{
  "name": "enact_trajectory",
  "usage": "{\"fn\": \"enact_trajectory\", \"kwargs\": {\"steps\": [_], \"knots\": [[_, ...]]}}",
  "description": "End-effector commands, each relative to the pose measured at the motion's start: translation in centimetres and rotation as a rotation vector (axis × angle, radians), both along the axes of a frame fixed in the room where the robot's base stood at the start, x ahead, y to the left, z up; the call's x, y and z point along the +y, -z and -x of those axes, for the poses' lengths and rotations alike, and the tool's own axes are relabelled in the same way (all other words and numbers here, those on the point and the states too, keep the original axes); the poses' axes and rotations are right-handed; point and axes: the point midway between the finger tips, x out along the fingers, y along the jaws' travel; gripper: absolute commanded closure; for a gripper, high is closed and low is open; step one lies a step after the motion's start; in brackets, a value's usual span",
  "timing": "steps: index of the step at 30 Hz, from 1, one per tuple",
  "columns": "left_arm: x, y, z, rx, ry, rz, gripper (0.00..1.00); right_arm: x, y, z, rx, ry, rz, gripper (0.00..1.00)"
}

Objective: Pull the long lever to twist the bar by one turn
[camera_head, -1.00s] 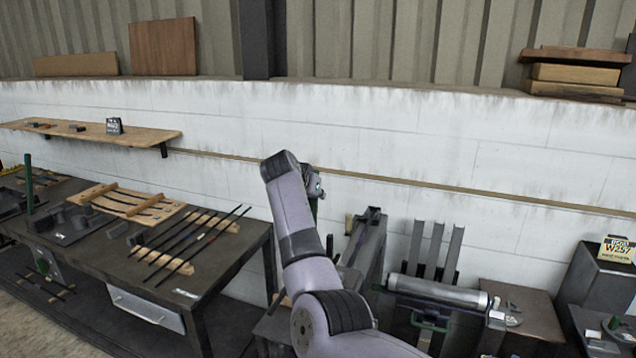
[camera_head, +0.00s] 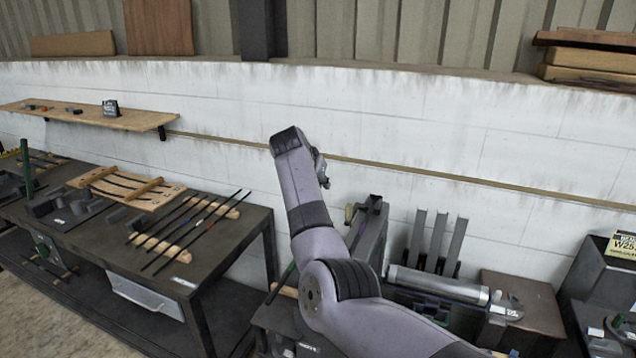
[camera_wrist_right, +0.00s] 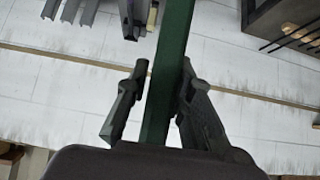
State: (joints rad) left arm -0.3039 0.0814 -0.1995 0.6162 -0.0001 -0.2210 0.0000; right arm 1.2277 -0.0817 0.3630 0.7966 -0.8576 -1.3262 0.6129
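My right arm rises through the middle of the head view. Its gripper (camera_head: 325,176) is high against the white wall and partly hidden by the wrist. In the right wrist view the long green lever (camera_wrist_right: 171,45) runs between the two fingers of this gripper (camera_wrist_right: 164,72), with fingertips close on both sides of it. A green rod, likely part of the lever (camera_head: 282,278), shows left of my arm in the head view; the rest is hidden. The grey cylindrical bar (camera_head: 438,284) lies level to the right of my arm. My left gripper is not in view.
Left stands a dark workbench (camera_head: 232,268) with thin rods and a wooden rack (camera_head: 125,188). A shelf (camera_head: 90,115) is on the wall. Several grey upright posts (camera_head: 437,240) stand behind the bar. A brown-topped box (camera_head: 525,300) is to its right.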

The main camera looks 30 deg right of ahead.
Motion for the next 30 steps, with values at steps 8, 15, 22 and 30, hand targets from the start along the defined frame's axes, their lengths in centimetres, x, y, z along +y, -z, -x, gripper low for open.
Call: {"fn": "enact_trajectory", "kwargs": {"steps": [8,15,22,30], "knots": [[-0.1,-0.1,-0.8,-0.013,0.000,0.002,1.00,0.1,0.1,0.0,0.001,0.000,-0.002,0.62],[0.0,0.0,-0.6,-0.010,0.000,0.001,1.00,0.2,0.0,0.0,0.001,-0.001,-0.002,0.62],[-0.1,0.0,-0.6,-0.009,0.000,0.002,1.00,1.6,-1.7,1.1,-0.001,-0.002,-0.002,0.62],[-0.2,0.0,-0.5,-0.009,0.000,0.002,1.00,4.6,-5.9,3.8,-0.003,-0.001,-0.001,0.62]]}}
